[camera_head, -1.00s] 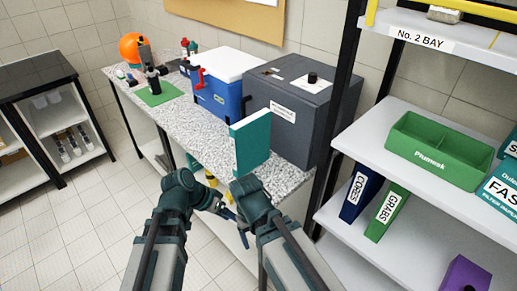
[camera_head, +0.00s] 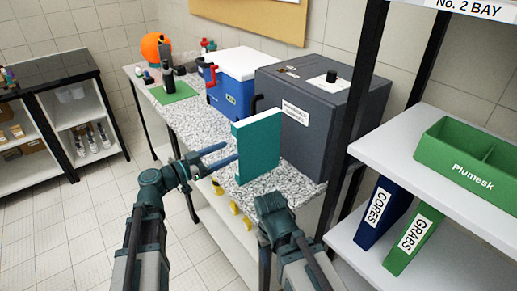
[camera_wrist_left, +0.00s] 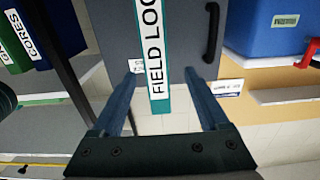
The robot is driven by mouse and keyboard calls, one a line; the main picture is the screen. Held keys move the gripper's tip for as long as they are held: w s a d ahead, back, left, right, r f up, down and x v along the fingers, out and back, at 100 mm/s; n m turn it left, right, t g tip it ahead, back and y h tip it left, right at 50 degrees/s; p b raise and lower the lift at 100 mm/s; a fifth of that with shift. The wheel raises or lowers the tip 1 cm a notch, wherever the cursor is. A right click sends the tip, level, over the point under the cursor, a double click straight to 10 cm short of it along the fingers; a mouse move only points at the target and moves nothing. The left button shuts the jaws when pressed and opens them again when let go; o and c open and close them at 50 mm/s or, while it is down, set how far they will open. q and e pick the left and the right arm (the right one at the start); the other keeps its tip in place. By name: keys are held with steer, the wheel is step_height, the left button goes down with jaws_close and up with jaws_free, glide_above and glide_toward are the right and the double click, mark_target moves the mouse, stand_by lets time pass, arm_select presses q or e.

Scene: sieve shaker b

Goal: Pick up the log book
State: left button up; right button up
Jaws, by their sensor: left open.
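The log book (camera_head: 258,150) is a teal book with white page edges, standing upright near the front of the speckled bench. In the left wrist view its spine (camera_wrist_left: 155,60) carries a white "FIELD LOG" label, cut off at the top. My left gripper (camera_head: 232,152) is open, its two blue fingers pointing at the spine from the left. In the left wrist view the spine lines up between the open fingers (camera_wrist_left: 162,76); I cannot tell whether the tips have passed it. My right forearm shows at the bottom; its fingers are not visible.
A dark grey box (camera_head: 310,135) stands close behind the book. A blue cooler (camera_head: 232,92) with a white lid is farther left on the bench (camera_head: 205,122). A shelf rack at right holds blue and green binders (camera_head: 412,240) and a green bin (camera_head: 470,165).

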mark_target(255, 139)
arm_select(q)
steer(key=x, duration=0.5)
steer(key=shift+w+d, duration=0.2)
steer(key=shift+d, duration=0.05)
steer(key=shift+w+d, duration=0.1)
steer(key=shift+d, duration=0.15)
steer(key=shift+d, duration=0.1)
steer(key=x, duration=0.5)
steer(key=shift+r, duration=0.15)
jaws_close()
stand_by(0.8)
